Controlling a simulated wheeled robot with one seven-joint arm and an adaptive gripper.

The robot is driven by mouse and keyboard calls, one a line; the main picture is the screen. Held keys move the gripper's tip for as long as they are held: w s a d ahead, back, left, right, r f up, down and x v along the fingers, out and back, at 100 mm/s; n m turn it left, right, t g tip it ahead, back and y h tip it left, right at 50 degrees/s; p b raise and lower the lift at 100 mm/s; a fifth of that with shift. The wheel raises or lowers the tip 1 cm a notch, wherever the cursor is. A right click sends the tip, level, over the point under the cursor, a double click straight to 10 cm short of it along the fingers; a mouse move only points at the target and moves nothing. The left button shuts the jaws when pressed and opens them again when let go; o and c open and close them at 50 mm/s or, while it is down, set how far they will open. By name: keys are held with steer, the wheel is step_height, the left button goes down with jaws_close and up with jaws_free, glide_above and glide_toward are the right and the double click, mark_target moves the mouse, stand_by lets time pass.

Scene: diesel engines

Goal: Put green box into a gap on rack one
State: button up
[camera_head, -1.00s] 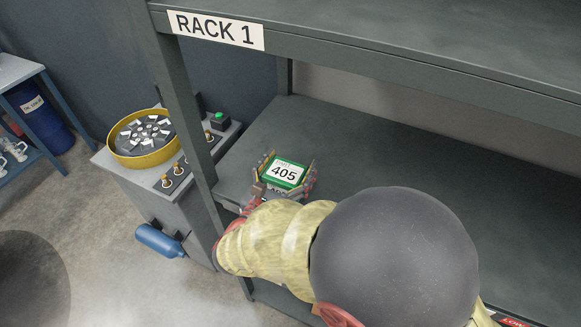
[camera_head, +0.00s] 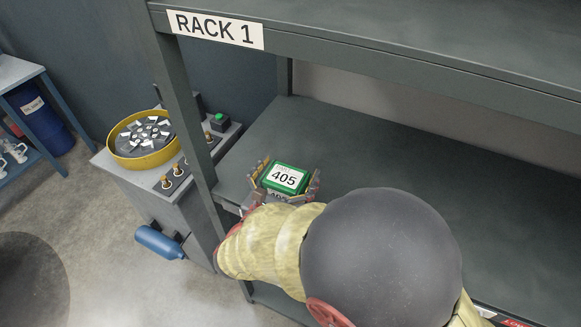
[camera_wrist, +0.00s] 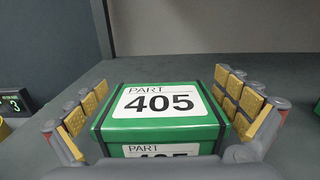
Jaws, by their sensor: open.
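The green box (camera_head: 287,177), with a white label reading PART 405, sits on the middle shelf of rack one (camera_head: 345,145), near its left front corner. It also shows in the wrist view (camera_wrist: 160,115), upright between the fingers. My gripper (camera_head: 286,180) is open around the box, one finger on each side. In the wrist view my gripper (camera_wrist: 157,105) has a gap between the box and each row of yellow finger pads. The RACK 1 sign (camera_head: 215,28) is on the upper beam. My arm hides part of the shelf's front edge.
The rack's left post (camera_head: 183,110) stands close left of my gripper, and the upper shelf beam (camera_head: 400,68) runs above. A grey cabinet with a yellow round tray (camera_head: 113,149) stands at the left.

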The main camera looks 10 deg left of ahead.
mark_target(278, 188)
steer(key=shift+r, duration=0.1)
steer(key=shift+s+a, duration=0.1)
steer(key=shift+s, duration=0.1)
steer(key=p+v, duration=0.1)
steer(key=v, duration=1)
steer(key=shift+s+a, duration=0.1)
steer(key=shift+s, duration=0.15)
steer(key=shift+s, duration=0.1)
